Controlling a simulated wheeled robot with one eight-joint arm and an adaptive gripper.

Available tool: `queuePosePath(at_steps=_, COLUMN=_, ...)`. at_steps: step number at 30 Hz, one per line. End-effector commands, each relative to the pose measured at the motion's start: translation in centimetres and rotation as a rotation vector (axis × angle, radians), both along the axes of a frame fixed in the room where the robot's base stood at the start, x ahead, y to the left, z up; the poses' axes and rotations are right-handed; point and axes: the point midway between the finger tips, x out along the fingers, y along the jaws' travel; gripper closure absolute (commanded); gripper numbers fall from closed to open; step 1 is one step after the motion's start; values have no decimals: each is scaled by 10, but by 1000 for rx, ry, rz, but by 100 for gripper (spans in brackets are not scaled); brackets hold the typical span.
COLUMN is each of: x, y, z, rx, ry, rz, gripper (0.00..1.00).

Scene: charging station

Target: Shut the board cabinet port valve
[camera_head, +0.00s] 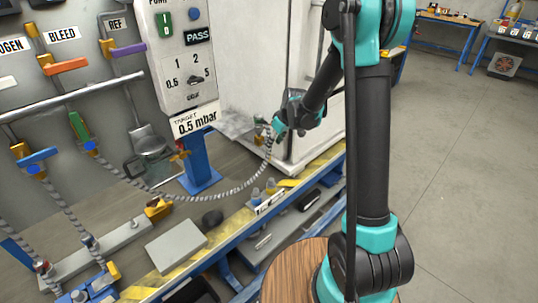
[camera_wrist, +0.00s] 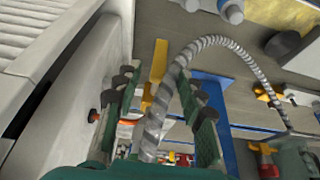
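My gripper (camera_wrist: 153,82) is open, its two dark green fingers apart on either side of a yellow lever (camera_wrist: 157,64) and a grey ribbed hose (camera_wrist: 158,115). The lever stands beside the white cabinet wall (camera_wrist: 84,98), and I take it for the port valve handle. I cannot tell whether the fingers touch it. The hose runs up between the fingers and arches to the right. In the head view, my gripper (camera_head: 272,126) is at the lower part of the white cabinet (camera_head: 252,62), where the hose (camera_head: 233,192) ends. The valve is mostly hidden there.
A blue post (camera_head: 198,165) with a red and yellow valve stands left of the cabinet. A grey block (camera_head: 176,246) and a black round knob (camera_head: 212,217) lie on the bench. A red-orange knob (camera_wrist: 93,115) is beside the left finger. Open floor is at right.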

Motion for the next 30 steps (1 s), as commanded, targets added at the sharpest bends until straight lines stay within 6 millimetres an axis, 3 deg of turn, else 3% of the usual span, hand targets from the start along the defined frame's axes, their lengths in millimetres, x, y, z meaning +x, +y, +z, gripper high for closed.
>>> queuePosePath(at_steps=15, x=21, y=21, z=-71, rx=0, ry=0, rz=0, gripper=60)
queuePosePath(at_steps=21, x=24, y=24, z=-82, rx=0, ry=0, rz=0, gripper=60)
queuePosePath(at_steps=30, x=24, y=25, z=-84, rx=0, ry=0, rz=0, gripper=60)
